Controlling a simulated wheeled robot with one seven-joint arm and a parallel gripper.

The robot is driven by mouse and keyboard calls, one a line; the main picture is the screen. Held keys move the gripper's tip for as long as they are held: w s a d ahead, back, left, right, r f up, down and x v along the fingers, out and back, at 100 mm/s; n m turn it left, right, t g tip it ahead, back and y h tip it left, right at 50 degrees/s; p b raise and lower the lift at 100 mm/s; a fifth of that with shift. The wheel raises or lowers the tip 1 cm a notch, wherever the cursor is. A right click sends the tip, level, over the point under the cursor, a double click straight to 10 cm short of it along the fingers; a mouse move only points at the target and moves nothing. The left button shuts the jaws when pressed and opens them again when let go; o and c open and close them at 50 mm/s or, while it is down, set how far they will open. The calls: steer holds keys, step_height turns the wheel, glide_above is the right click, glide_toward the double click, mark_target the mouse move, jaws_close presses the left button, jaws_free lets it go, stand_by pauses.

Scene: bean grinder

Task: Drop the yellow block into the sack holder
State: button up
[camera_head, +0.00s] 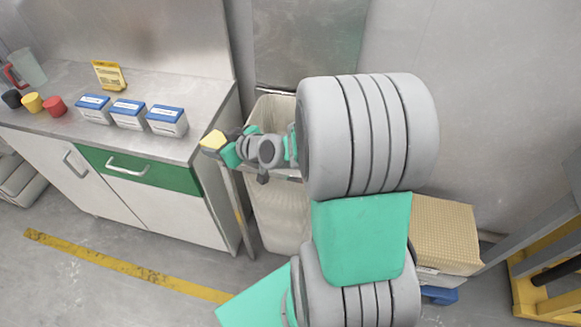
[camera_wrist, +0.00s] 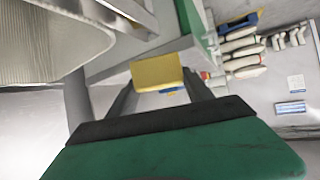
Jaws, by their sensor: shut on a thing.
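The yellow block (camera_head: 213,141) is held at the tip of my gripper (camera_head: 222,147), near the right front corner of the counter. In the wrist view the block (camera_wrist: 157,72) sits between the two dark fingers of my gripper (camera_wrist: 158,85), which are shut on it. The sack holder seems to be the metal frame with a whitish sack (camera_head: 275,205) right of the counter, partly hidden by my arm. In the wrist view the sack (camera_wrist: 50,40) shows at the upper left, to the left of the block and apart from it.
The counter (camera_head: 150,85) carries several blue-and-white boxes (camera_head: 130,113), a yellow sign (camera_head: 109,75), a clear jug (camera_head: 28,68), and black, yellow and red cups (camera_head: 54,105). A beige box (camera_head: 443,235) stands right of my arm. A yellow stripe (camera_head: 120,264) marks the open floor.

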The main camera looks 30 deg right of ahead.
steer(key=w+d+r+n+y+b, duration=0.1)
steer(key=w+d+r, duration=0.1)
steer(key=d, duration=0.7)
steer(key=w+d+r+b, duration=0.1)
steer(key=w+d+b, duration=0.1)
steer(key=d, duration=0.6)
steer(key=s+d+n+g+y, duration=0.1)
steer(key=s+d, duration=0.3)
steer(key=d, duration=0.5)
steer(key=f+b, duration=0.2)
steer(key=f, duration=0.1)
steer(key=f+b, duration=0.2)
steer(key=shift+a+f, duration=0.25)
steer(key=shift+a, duration=0.05)
steer(key=o, duration=1.6)
steer(key=v, duration=0.7)
steer(key=shift+s+d, duration=0.25)
steer(key=shift+s, duration=0.05)
